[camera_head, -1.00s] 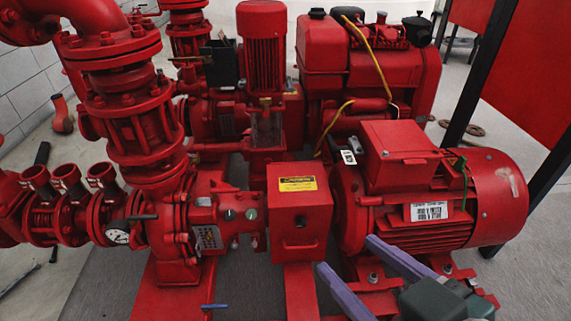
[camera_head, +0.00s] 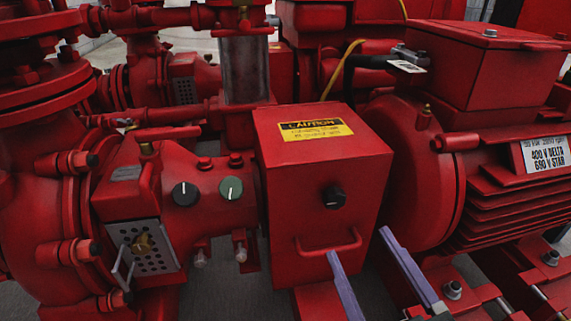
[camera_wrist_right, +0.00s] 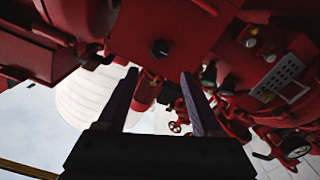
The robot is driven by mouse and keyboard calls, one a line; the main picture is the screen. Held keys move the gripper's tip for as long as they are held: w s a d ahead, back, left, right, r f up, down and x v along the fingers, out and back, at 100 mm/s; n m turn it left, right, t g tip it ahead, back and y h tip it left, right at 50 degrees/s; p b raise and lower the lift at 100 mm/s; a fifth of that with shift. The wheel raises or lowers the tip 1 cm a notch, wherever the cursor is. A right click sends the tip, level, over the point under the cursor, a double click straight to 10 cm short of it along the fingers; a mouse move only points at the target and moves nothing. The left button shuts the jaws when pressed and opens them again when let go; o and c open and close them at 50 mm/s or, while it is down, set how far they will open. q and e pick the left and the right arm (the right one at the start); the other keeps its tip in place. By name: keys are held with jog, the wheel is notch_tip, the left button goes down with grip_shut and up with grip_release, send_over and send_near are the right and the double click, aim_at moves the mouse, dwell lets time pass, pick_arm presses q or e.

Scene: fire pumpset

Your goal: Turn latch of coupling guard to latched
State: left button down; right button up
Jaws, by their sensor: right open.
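The coupling guard (camera_head: 290,215) is a red box with a yellow caution label, in the middle of the head view. Its latch, a black round knob (camera_head: 334,197), is on the front face above a red bar handle (camera_head: 330,245). My right gripper (camera_head: 360,243) is open and empty, with its two purple-grey fingers pointing at the guard's lower right front. The knob looks just above the fingertips and apart from them. In the right wrist view the knob (camera_wrist_right: 160,47) appears beyond and between the open fingers (camera_wrist_right: 158,76). My left gripper is not in view.
The red motor (camera_head: 520,170) stands close to the right of the guard. At left are the pump casing, two round dials (camera_head: 208,191) and a perforated plate (camera_head: 143,247). Bolted base rails (camera_head: 500,300) lie low at right. Open space is in front of the guard.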

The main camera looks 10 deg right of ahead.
aim_at(336, 201)
jog(key=w+b, duration=0.1)
jog(key=w, duration=0.1)
jog(key=w+b, duration=0.1)
jog(key=w, duration=0.2)
jog(key=w+b, duration=0.2)
jog(key=w, duration=0.1)
jog(key=shift+w+f, duration=0.1)
jog(key=shift+f, duration=0.2)
jog(key=shift+w+r, duration=0.15)
jog(key=shift+w, duration=0.45)
grip_shut()
